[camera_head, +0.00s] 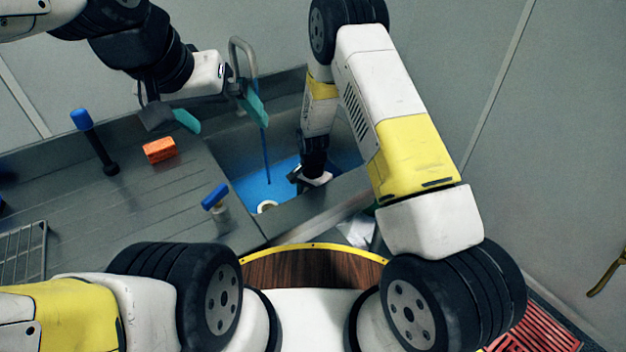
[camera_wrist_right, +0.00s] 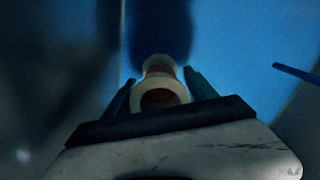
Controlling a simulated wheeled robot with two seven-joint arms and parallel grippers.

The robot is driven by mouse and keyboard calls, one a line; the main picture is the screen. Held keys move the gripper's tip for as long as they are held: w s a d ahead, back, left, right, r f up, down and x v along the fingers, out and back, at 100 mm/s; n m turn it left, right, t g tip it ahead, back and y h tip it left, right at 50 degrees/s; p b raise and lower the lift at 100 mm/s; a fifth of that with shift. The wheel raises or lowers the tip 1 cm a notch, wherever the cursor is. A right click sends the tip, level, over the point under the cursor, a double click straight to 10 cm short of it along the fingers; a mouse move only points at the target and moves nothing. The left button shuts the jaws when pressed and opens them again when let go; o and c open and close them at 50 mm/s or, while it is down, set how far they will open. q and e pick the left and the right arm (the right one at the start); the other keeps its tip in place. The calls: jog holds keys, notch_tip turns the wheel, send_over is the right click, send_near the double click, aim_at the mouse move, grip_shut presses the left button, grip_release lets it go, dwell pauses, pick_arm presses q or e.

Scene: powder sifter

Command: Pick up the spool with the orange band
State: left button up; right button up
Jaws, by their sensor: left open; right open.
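In the right wrist view a pale spool (camera_wrist_right: 161,88) stands with its round open end towards the camera. A dim orange-brown tone shows around its middle, but the band is hard to make out. My right gripper (camera_wrist_right: 160,92) is open, with one dark finger on each side of the spool; I cannot tell whether they touch it. In the head view my right gripper (camera_head: 312,178) is down in the sink, its fingers mostly hidden. A pale ring (camera_head: 266,206), likely the spool's end, shows near the basin's front edge. My left gripper (camera_head: 215,112) is open and empty above the counter.
The blue-floored sink (camera_head: 240,190) has raised metal walls. A thin blue rod (camera_head: 266,155) and a faucet (camera_head: 240,50) are near its back. An orange block (camera_head: 160,150), a blue-topped dark tool (camera_head: 95,140) and a blue-handled item (camera_head: 215,197) are on the counter.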

jog(key=shift+f, duration=0.75)
jog(key=c, duration=1.3)
jog(key=shift+w+r, duration=0.1)
jog(key=shift+r, duration=0.05)
jog(key=shift+c, duration=0.2)
